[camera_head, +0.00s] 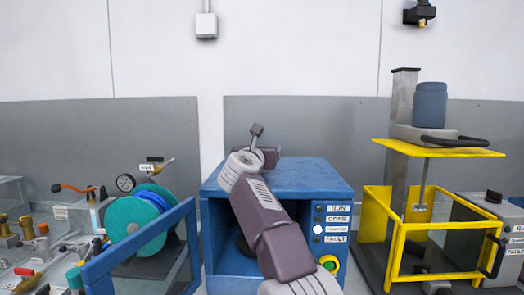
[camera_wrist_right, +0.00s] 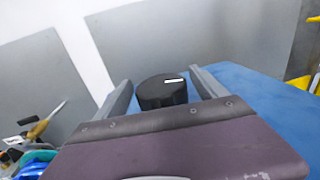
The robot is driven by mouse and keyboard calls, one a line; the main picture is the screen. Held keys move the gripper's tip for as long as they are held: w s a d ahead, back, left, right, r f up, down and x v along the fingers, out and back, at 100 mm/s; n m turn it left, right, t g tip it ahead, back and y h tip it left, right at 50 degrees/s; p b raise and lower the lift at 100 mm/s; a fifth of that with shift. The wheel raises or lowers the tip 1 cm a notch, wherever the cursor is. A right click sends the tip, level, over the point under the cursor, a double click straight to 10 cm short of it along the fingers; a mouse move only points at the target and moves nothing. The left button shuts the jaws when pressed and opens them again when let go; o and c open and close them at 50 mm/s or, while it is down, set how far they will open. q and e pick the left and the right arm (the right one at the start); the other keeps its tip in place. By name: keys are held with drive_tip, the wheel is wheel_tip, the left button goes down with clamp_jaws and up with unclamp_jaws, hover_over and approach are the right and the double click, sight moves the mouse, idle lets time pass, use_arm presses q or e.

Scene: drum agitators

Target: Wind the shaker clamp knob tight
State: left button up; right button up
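The black clamp knob (camera_wrist_right: 162,95), with a white mark on its top, stands over the blue top of the shaker box (camera_head: 300,175) in the right wrist view. My right gripper (camera_wrist_right: 161,75) has one finger on each side of the knob. The fingers stand apart, with narrow gaps showing between them and the knob; whether they touch it lower down is hidden. In the head view my right arm reaches over the box and hides the knob. My left gripper is not in view.
A blue framed panel (camera_head: 105,265) stands at the box's left front, before a teal reel (camera_head: 135,225). Indicator labels and a lit white lamp (camera_head: 318,229) are on the box front. A yellow frame machine (camera_head: 395,250) stands close on the right.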

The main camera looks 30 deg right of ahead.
drive_tip(key=shift+r, duration=0.1)
drive_tip(key=shift+s+a, duration=0.2)
drive_tip(key=shift+s, duration=0.1)
drive_tip(key=b+v, duration=0.3)
drive_tip(key=v, duration=0.5)
drive_tip(key=shift+s+a, duration=0.2)
